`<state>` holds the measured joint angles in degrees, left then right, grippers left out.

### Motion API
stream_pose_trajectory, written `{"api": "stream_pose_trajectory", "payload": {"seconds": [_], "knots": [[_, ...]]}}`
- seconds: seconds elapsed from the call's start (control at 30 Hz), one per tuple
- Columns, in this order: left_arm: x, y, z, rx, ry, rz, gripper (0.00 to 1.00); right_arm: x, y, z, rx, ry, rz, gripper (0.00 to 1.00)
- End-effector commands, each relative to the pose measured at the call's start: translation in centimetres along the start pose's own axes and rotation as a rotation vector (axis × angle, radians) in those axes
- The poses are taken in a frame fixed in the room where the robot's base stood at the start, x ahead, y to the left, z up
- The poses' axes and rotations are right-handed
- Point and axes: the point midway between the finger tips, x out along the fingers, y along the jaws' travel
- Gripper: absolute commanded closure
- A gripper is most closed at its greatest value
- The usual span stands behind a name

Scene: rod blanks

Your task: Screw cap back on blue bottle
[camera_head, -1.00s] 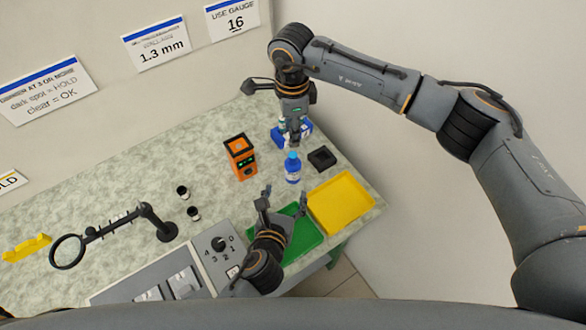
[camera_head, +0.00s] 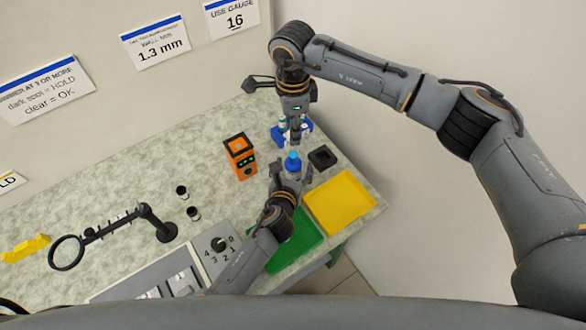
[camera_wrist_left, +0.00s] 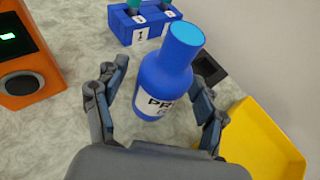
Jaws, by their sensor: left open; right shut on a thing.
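The blue bottle (camera_head: 293,162) stands upright on the bench, with a white label showing in the left wrist view (camera_wrist_left: 165,85). Its narrower top ends in a flat light-blue face; I cannot tell whether that is a cap. My left gripper (camera_head: 290,172) is open, with its fingers on either side of the bottle in the left wrist view (camera_wrist_left: 153,108); gaps show beside the bottle. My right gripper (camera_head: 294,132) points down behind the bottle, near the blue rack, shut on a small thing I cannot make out.
The blue rack (camera_wrist_left: 125,32) holds teal-topped items. A black square holder (camera_head: 322,157), yellow tray (camera_head: 340,203) and green tray (camera_head: 298,250) lie to the right and front. An orange device (camera_head: 240,157) stands left. A magnifier (camera_head: 68,252) is farther left.

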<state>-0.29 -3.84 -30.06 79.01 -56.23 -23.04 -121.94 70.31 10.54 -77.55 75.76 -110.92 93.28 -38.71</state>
Motion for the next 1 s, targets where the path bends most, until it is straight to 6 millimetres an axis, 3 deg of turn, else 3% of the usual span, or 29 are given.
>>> {"api": "stream_pose_trajectory", "payload": {"seconds": [0.13, 0.17, 0.5, 0.67, 1.0], "knots": [[0.0, 0.0, 0.0, 0.0, 0.0, 0.0, 0.29, 0.0, 0.0, 0.0, 0.0, 0.0, 0.0, 0.83], [0.0, 0.0, 0.0, 0.0, 0.0, 0.0, 0.33, 0.0, 0.0, 0.0, 0.0, 0.0, 0.0, 0.83], [0.0, 0.0, 0.0, 0.001, 0.0, 0.001, 1.0, 0.0, 0.0, 0.0, 0.0, 0.0, 0.0, 0.83], [0.0, 0.0, 0.0, 0.001, 0.0, 0.001, 1.0, 0.4, 0.0, 0.0, 0.0, 0.0, 0.001, 0.83], [0.0, 0.0, 0.0, 0.001, 0.0, 0.001, 1.0, 4.8, 0.1, 0.1, 0.0, 0.0, -0.001, 0.83]]}}
